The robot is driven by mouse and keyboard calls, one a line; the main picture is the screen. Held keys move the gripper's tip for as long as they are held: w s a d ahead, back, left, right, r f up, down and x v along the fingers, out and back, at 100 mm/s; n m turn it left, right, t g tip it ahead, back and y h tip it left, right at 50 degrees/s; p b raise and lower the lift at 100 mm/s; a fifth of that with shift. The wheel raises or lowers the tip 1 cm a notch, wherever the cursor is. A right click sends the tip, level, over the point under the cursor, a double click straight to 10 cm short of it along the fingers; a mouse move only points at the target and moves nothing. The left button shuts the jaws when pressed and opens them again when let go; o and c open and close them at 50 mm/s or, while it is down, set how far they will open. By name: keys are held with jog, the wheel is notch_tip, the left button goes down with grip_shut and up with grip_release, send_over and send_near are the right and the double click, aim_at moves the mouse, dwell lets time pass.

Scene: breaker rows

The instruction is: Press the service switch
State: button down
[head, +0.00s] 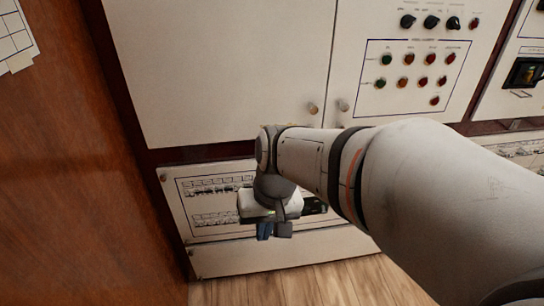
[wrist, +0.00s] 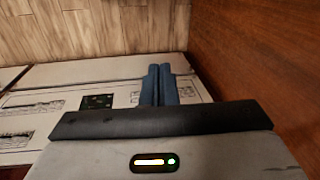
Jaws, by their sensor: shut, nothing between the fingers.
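The low breaker panel (head: 185,205) is a cream plate with two rows of small breakers inside a dark outline. My gripper (head: 270,232) is in front of its right part in the head view and hides some of it. In the wrist view the two blue fingers of my gripper (wrist: 159,82) are together and empty, over the breaker panel (wrist: 60,95). A dark display-like rectangle (wrist: 97,102) shows on the panel left of the fingers. I cannot tell which control is the service switch, or whether the fingertips touch the panel.
A brown wooden wall (head: 80,180) stands at the left. Above the breaker panel are a large cabinet door (head: 215,75) and a panel with knobs and coloured buttons (head: 415,75). The wood floor (head: 320,280) lies below and looks clear.

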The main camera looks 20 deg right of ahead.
jog(key=w+a+f+m+y+b, duration=0.3)
jog(key=w+f+m+y+b, duration=0.65)
jog(key=f, duration=0.45)
jog(key=w+d+f+m+t+y+b, duration=0.4)
jog(key=w+d+f+m+t+b, duration=0.2)
jog(key=w+d+f+m+t, duration=0.4)
jog(key=w+d+f+m+t+h+b, duration=0.2)
jog(key=d+f+m+t+h+b, duration=0.1)
jog(key=d+f+m+t+h, duration=0.25)
jog(key=w+d+f+m+t+h+b, duration=0.2)
jog(key=d+f+m+t+h, duration=0.15)
jog(key=d+f, duration=0.45)
jog(key=s+d+f+m+h+b, duration=0.1)
jog(key=s+d+f+m+h, duration=0.1)
jog(key=d+f+m+h, duration=0.2)
jog(key=s+d+f+m+h+b, duration=0.2)
jog(key=s+d+f+m+h, duration=0.1)
jog(key=d+f+h, duration=0.4)
jog(key=d+f+m, duration=0.1)
jog(key=d, duration=0.2)
jog(key=shift+s+d+b, duration=0.15)
jog(key=shift+s+b, duration=0.15)
jog(key=shift+s, duration=0.05)
jog(key=shift+m, duration=0.25)
